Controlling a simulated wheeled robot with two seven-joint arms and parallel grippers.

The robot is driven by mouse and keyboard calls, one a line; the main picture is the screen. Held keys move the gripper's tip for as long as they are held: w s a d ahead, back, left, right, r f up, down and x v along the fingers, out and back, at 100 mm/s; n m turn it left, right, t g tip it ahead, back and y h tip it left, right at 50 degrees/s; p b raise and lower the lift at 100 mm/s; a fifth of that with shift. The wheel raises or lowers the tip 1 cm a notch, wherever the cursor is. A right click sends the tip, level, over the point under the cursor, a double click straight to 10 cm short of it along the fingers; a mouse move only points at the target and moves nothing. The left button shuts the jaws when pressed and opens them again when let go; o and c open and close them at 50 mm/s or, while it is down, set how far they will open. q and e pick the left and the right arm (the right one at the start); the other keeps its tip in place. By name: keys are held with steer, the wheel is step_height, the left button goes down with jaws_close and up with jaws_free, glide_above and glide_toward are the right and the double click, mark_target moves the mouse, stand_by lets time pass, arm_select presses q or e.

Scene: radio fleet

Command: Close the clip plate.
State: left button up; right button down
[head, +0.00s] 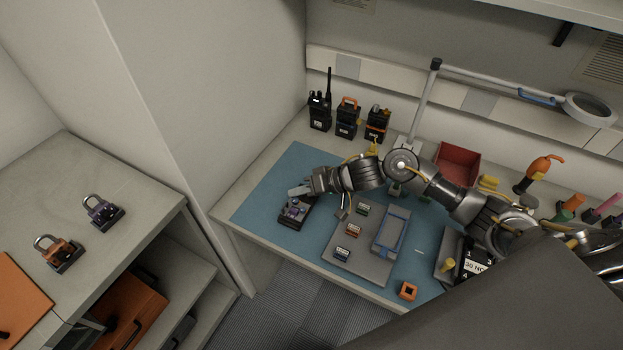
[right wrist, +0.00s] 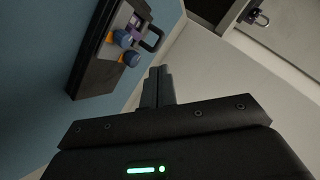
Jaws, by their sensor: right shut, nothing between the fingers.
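A dark radio-like device (head: 294,213) with a purple part on it lies on the left of the blue mat. In the right wrist view the same device (right wrist: 90,68) shows at upper left, with blue round knobs, orange bits and a dark loop at its end. I cannot clearly tell the clip plate from the rest of it or how far it stands open. My right gripper (head: 293,191) is shut and empty, just above the device's far side in the head view. Its closed fingers (right wrist: 157,88) show apart from the device in the wrist view. My left gripper is not in view.
A grey tray (head: 343,270) with small modules and a blue-grey case (head: 391,232) lies right of the device. Upright radios (head: 347,118) stand behind. A red bin (head: 457,165) and lamp (head: 420,105) are at the back. Padlocks (head: 103,212) sit on the left counter.

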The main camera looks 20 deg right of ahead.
mark_target(293, 212)
steer(key=shift+s+a+f, duration=0.2)
steer(key=shift+a+f, duration=0.3)
steer(key=shift+f, duration=0.1)
steer(key=shift+s+a+p, duration=0.65)
steer(key=shift+a+p, duration=0.1)
steer(key=shift+p, duration=0.5)
steer(key=shift+s+a+f, duration=0.1)
steer(key=shift+f, duration=0.2)
steer(key=shift+d+r+p, duration=0.25)
steer(key=shift+r+p, duration=0.2)
steer(key=shift+r, duration=0.05)
steer(key=d+r+p, duration=0.1)
steer(key=w+d+r+p, duration=0.1)
steer(key=p, duration=0.1)
steer(key=shift+d+r, duration=0.25)
steer(key=shift+r, duration=0.15)
steer(key=b+v, duration=0.2)
steer(key=v, duration=0.7)
steer(key=shift+d, duration=0.2)
